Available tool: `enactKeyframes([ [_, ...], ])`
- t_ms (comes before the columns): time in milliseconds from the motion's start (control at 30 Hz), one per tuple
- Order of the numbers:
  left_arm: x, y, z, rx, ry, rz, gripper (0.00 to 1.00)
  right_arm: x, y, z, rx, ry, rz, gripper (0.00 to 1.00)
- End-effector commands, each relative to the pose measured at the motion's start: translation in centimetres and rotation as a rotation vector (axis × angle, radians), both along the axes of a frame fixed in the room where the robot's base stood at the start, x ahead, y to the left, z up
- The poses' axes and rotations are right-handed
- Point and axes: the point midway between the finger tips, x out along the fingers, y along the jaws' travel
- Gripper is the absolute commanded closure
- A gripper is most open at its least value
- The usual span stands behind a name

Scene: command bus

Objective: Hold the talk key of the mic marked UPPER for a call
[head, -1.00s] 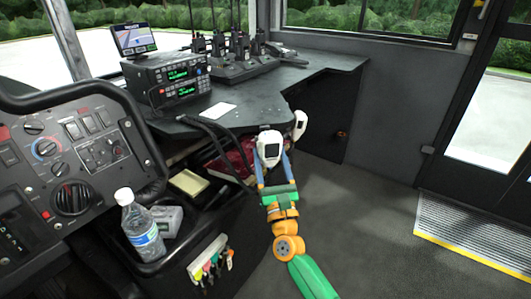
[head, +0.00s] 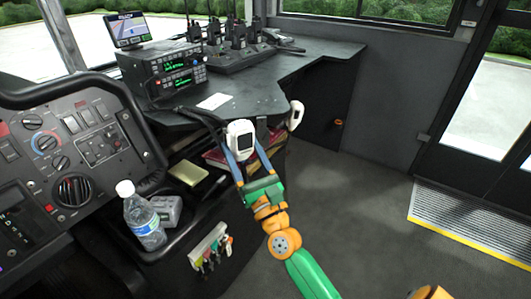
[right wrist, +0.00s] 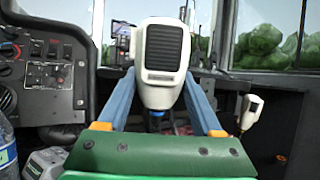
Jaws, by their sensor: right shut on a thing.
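A white hand mic with a black grille (head: 240,135) is held upright between the blue fingers of my right gripper (head: 244,160), in front of the desk's front edge. In the right wrist view this mic (right wrist: 165,48) stands between the fingers, grille towards me, its lower part narrowing between them. Its talk key and any UPPER mark cannot be made out. A second white mic (head: 295,115) hangs to the right at the desk edge and also shows in the right wrist view (right wrist: 251,110). The two-display radio (head: 163,72) stands on the desk. My left gripper is not in view.
The dark desk (head: 320,62) carries a small screen (head: 128,30), a white card (head: 214,101) and a charger with several handheld radios (head: 235,55). A water bottle (head: 143,215) and dashboard (head: 70,150) are at left. The floor at right is clear.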

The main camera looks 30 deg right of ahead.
Motion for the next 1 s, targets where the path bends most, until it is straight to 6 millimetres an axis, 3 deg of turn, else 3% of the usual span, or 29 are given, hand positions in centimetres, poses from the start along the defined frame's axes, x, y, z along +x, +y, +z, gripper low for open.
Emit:
enactKeyframes([
  [167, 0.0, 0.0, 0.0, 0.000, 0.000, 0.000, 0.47, 0.3, 8.0, 5.1, 0.002, 0.017, 0.334, 0.77],
  [300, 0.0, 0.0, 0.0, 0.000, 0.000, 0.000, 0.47, -1.6, 14.2, 8.6, -0.004, 0.045, 0.594, 0.77],
  [400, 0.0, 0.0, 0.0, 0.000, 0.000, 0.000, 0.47, -3.2, 17.0, 9.8, -0.012, 0.063, 0.714, 0.77],
  [533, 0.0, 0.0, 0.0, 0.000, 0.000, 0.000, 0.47, -4.4, 18.6, 10.4, -0.017, 0.077, 0.787, 0.77],
  [767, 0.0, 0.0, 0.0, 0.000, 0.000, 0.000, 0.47, -4.5, 18.8, 10.4, -0.018, 0.082, 0.796, 0.77],
  [933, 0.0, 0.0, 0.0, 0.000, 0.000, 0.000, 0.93, -4.5, 18.8, 10.4, -0.018, 0.082, 0.795, 0.77],
  [967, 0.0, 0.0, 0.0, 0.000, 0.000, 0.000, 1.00, -4.5, 18.8, 10.3, -0.018, 0.082, 0.795, 0.77],
  [1000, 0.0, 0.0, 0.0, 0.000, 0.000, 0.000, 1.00, -4.5, 18.8, 10.3, -0.018, 0.082, 0.795, 0.77],
])
